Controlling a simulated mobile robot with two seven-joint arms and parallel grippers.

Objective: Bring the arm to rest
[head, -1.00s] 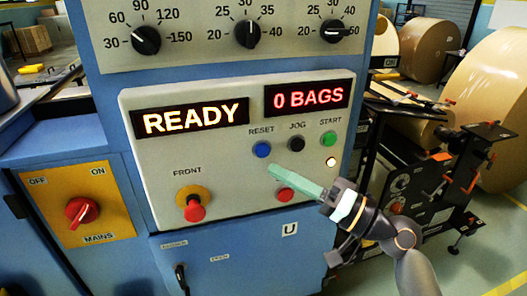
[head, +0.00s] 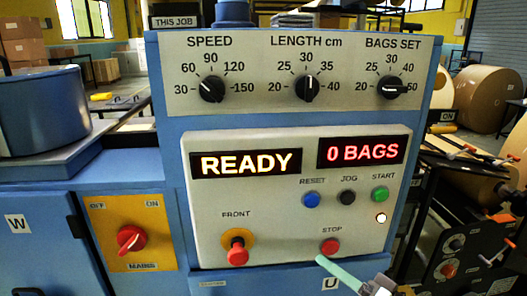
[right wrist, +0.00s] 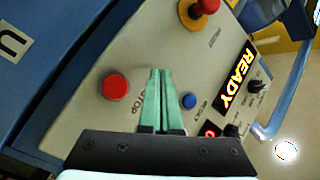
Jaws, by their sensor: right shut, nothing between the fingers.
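My right gripper (head: 321,259) is low in the head view, just below the red STOP button (head: 330,246) and apart from it as far as I can tell. Its green fingers are shut with nothing between them. In the right wrist view the closed fingers (right wrist: 160,73) point at the panel, between the STOP button (right wrist: 116,87) and the blue RESET button (right wrist: 189,101). The panel (head: 290,228) reads READY and 0 BAGS. My left gripper is not in view.
The black JOG (head: 348,197) and green START (head: 380,194) buttons sit above STOP. The red FRONT knob (head: 237,254) and the MAINS switch (head: 131,238) are to the left. Machinery with a dial (head: 449,270) and large kraft rolls (head: 489,98) stand at the right.

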